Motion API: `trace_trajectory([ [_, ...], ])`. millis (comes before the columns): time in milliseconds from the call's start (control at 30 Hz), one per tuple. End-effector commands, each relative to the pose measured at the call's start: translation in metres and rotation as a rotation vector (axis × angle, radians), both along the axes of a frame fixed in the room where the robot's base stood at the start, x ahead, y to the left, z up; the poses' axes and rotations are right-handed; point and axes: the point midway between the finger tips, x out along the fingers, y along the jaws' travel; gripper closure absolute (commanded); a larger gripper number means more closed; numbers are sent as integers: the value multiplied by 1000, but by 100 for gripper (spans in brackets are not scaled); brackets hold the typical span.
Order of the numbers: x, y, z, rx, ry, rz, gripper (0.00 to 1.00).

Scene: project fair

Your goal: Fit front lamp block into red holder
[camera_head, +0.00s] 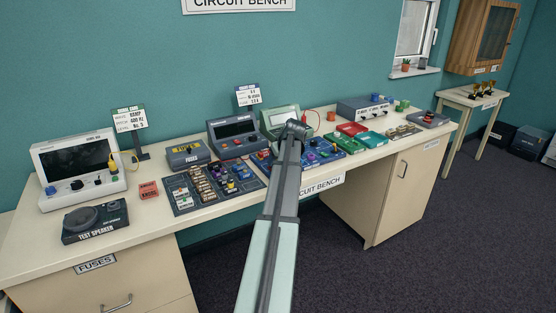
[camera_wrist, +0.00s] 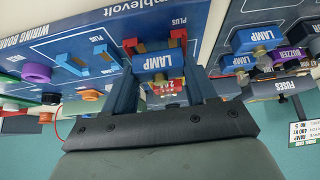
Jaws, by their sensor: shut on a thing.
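In the wrist view, a blue lamp block (camera_wrist: 158,63) with a white LAMP label sits between the two fingers of my gripper (camera_wrist: 160,72), which is shut on it. A small red part with metal-coloured bits shows at the block's near side. Parts of a red holder (camera_wrist: 178,42) show just beyond the block, on the blue board marked PLUS. The block hides most of the holder; I cannot tell whether it is seated or only above it. In the head view my arm hides the gripper and block.
The blue wiring board (camera_wrist: 75,28) carries purple, orange and blue parts beside my gripper. Another board holds a second lamp block (camera_wrist: 258,38) and a buzzer (camera_wrist: 288,56).

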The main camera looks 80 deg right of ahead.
Motion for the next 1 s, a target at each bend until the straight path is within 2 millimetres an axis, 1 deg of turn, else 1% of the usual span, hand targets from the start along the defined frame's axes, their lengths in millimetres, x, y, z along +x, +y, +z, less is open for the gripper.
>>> trace_trajectory([
  [1000, 0, 0, -7, 0, 0, 0, 74],
])
